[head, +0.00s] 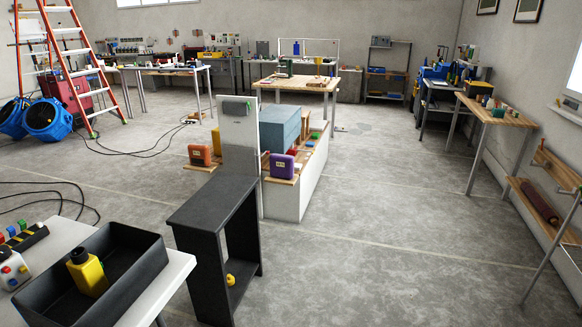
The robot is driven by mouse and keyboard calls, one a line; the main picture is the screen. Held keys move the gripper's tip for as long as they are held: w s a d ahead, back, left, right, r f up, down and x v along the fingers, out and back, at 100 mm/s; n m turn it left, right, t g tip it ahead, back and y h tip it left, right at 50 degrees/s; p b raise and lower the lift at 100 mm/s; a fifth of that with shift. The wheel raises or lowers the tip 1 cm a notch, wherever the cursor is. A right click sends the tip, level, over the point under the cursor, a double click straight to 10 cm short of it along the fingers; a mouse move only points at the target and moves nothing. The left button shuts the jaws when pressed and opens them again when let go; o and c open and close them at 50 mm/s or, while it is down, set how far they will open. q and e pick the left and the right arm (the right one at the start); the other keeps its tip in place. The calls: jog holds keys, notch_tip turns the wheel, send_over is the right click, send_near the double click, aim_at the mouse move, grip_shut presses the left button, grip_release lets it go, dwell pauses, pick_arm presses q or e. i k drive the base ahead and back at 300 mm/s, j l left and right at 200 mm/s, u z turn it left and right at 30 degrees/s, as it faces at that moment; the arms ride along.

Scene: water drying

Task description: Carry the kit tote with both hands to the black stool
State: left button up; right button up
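A black open tote (150,279), which looks like the kit tote, is at the lower left on a white table (181,262). A yellow bottle with a black cap (89,276) stands in it. The tote's near end is close to the bottom edge of the picture. The black stool (212,201) stands on the floor just right of the table, with a flat, bare top and open sides. A small yellow object (230,280) shows low inside it. Neither of my grippers is in view.
Left of the tote are a white box with coloured knobs (12,272) and a dark strip with coloured pieces (22,240). A white cabinet (290,200) with bins stands behind the stool. Cables (60,190) lie on the left floor. Floor right of the stool is clear.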

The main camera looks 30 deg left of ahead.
aim_at(217, 198)
jog(key=i+l, duration=0.15)
jog(key=i, duration=0.4)
jog(key=i+l, duration=0.1)
jog(key=i, duration=0.5)
jog(key=i+l+u, duration=0.1)
jog(key=i, duration=0.45)
